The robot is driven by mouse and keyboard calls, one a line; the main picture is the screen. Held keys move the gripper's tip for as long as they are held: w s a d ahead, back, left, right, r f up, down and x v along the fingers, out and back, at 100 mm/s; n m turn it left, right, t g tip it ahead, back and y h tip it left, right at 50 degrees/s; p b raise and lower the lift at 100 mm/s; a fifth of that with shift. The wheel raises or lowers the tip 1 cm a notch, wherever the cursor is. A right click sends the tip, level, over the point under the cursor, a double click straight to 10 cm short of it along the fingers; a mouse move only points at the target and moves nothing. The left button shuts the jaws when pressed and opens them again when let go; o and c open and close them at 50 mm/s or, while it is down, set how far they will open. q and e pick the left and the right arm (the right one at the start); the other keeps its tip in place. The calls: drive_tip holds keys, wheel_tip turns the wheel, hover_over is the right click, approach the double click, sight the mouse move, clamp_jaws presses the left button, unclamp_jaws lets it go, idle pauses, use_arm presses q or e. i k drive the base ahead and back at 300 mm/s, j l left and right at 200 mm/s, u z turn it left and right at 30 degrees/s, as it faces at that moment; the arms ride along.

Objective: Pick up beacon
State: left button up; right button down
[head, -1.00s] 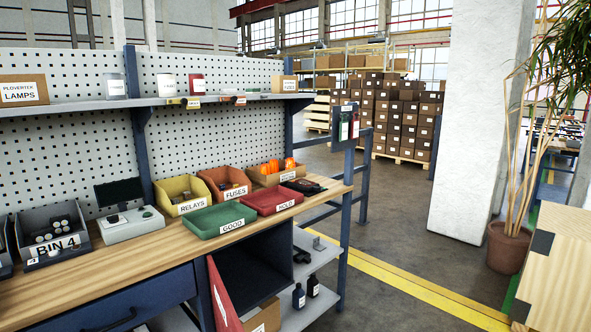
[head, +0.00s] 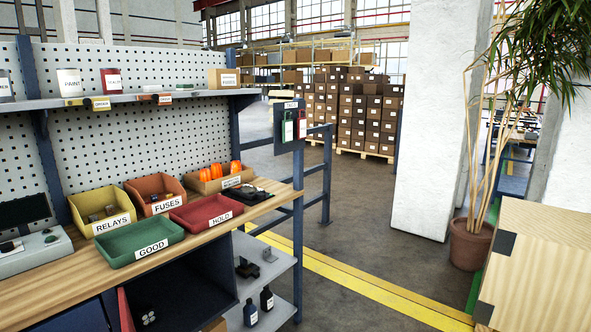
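Several bright orange rounded items (head: 235,167), which look like the beacons, stand in a brown bin (head: 207,187) at the back right of the workbench. The front label of this bin is too small to read surely. Their lower parts are hidden by the bin wall. Neither of my grippers is in the head view.
The wooden bench top (head: 85,275) holds yellow RELAYS (head: 88,222) and orange FUSES (head: 140,190) bins, green GOOD (head: 125,248) and red HOLD (head: 190,216) trays. Dark parts (head: 270,191) lie by the right edge. A shelf (head: 140,98) runs above. Floor to the right is open before a wooden crate (head: 535,270).

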sight(235, 167)
drive_tip(key=i+l+z, duration=0.35)
drive_tip(key=i, duration=0.2)
drive_tip(key=i+z, duration=0.3)
drive_tip(key=i, duration=0.3)
